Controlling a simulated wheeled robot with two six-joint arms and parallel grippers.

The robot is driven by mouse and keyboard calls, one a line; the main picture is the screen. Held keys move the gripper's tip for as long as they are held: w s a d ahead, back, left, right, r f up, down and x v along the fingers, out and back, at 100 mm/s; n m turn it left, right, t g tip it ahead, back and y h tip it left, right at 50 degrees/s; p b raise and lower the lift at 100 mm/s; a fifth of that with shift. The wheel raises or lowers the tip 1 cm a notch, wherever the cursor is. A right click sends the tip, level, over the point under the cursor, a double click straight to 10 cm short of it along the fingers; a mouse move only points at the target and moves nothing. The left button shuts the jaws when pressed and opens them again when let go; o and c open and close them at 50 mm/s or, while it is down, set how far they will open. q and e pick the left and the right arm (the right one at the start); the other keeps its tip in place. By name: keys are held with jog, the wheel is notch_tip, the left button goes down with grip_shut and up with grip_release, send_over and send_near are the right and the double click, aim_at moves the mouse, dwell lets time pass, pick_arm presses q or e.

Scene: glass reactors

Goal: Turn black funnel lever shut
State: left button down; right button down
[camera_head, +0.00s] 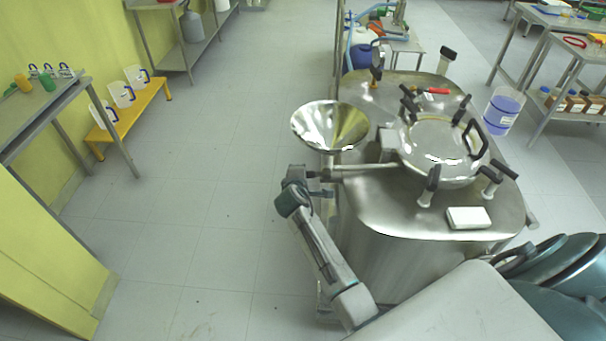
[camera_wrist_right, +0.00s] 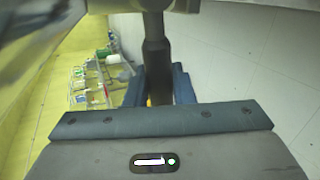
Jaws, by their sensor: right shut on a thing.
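The steel funnel (camera_head: 330,128) stands at the left edge of the reactor's steel top (camera_head: 385,215), with a horizontal pipe (camera_head: 368,171) below it. My right gripper (camera_head: 318,188) is just below the funnel, at the left end of this pipe; its jaws are small and partly hidden there. In the right wrist view, the black funnel lever (camera_wrist_right: 156,62) comes down from the top between the two blue-grey fingers. The right gripper (camera_wrist_right: 158,88) is shut on it. The lever's far end is hidden behind the gripper body. My left gripper is in neither view.
The round reactor lid (camera_head: 437,140) with black-handled clamps is right of the funnel. A white block (camera_head: 469,218) lies on the steel top near its front edge. The floor (camera_head: 215,190) left of the reactor is clear. A yellow bench (camera_head: 125,120) with jugs stands by the wall.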

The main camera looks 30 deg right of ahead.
jog(key=shift+r+m+y+p, duration=0.4)
jog(key=shift+r+m+p, duration=0.1)
jog(key=shift+r, duration=0.1)
jog(key=shift+w, duration=0.1)
jog(key=c, duration=1.3)
grip_release()
jog(key=shift+f, duration=0.1)
jog(key=shift+a, duration=0.15)
jog(key=b+v, duration=0.2)
jog(key=v, duration=0.8)
jog(key=shift+s, duration=0.3)
